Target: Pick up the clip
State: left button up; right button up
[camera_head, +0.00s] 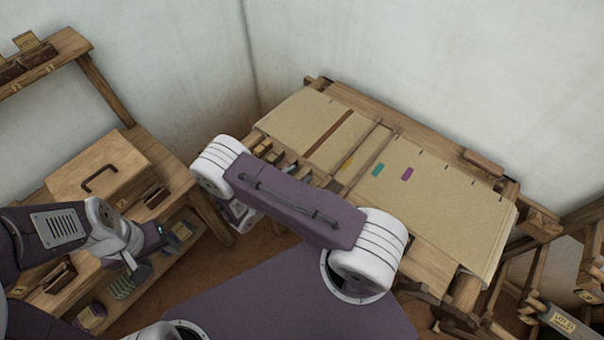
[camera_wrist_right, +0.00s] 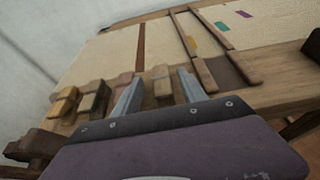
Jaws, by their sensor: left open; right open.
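Several small wooden clip-like blocks stand in a row along the loom's edge. In the right wrist view a tan wooden one (camera_wrist_right: 162,84) shows between the two grey fingers of my right gripper (camera_wrist_right: 158,90), which is open. Beside it to the left are a pinkish-brown block (camera_wrist_right: 121,82), a dark brown block (camera_wrist_right: 93,98) and a yellowish block (camera_wrist_right: 63,101). I cannot tell which is the clip. In the head view my right arm covers the right gripper. My left gripper (camera_head: 148,249) is open and empty in front of the left wooden shelf, away from the loom.
The loom carries a beige cloth (camera_head: 430,195) with a brown stripe and small coloured patches. Wooden bars (camera_head: 360,155) cross it. A wooden box with a dark handle (camera_head: 98,172) stands on the shelf at left. Another wooden frame (camera_head: 535,225) is at right.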

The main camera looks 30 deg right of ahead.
aim_at(308, 170)
jog(key=p+x, duration=0.1)
jog(key=x, duration=0.4)
jog(key=shift+d+f, duration=0.15)
jog(key=shift+d, duration=0.15)
jog(key=shift+a, duration=0.15)
jog(key=c, duration=0.6)
grip_shut()
